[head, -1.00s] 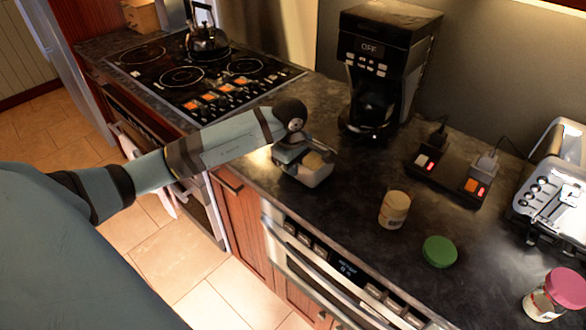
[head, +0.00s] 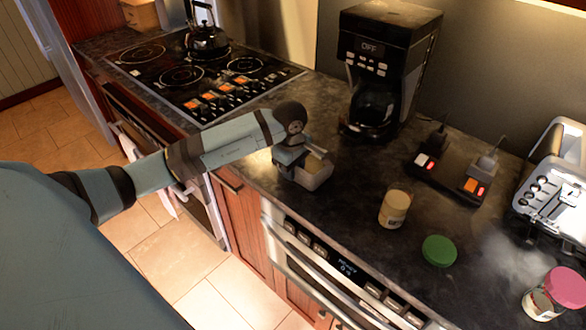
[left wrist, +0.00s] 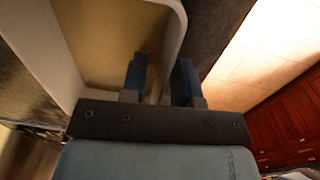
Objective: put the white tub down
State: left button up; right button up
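The white tub (head: 314,176) is at the counter's front edge, left of the coffee maker, with a tan inside. In the head view it looks level and at the counter surface; I cannot tell whether it bears on it. My left gripper (head: 290,160) is at its left side. In the left wrist view, the tub (left wrist: 172,45) fills the upper left, and the fingers of my left gripper (left wrist: 160,78) straddle its wall, partly closed with a small gap between them. They appear shut on this wall, though contact is partly hidden. My right gripper is not in view.
A coffee maker (head: 385,60) stands behind the tub. A cream jar (head: 394,209), a green lid (head: 439,251) and a pink-lidded jar (head: 562,290) are to the right. A power strip (head: 450,178) and toaster (head: 560,190) stand farther right. The stovetop (head: 190,75) is left.

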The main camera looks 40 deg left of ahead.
pick_arm(q)
notch_tip(320, 180, up, 12)
jog(key=b, duration=0.1)
jog(key=shift+s+f, duration=0.2)
jog(key=shift+s, duration=0.1)
dwell(0.3)
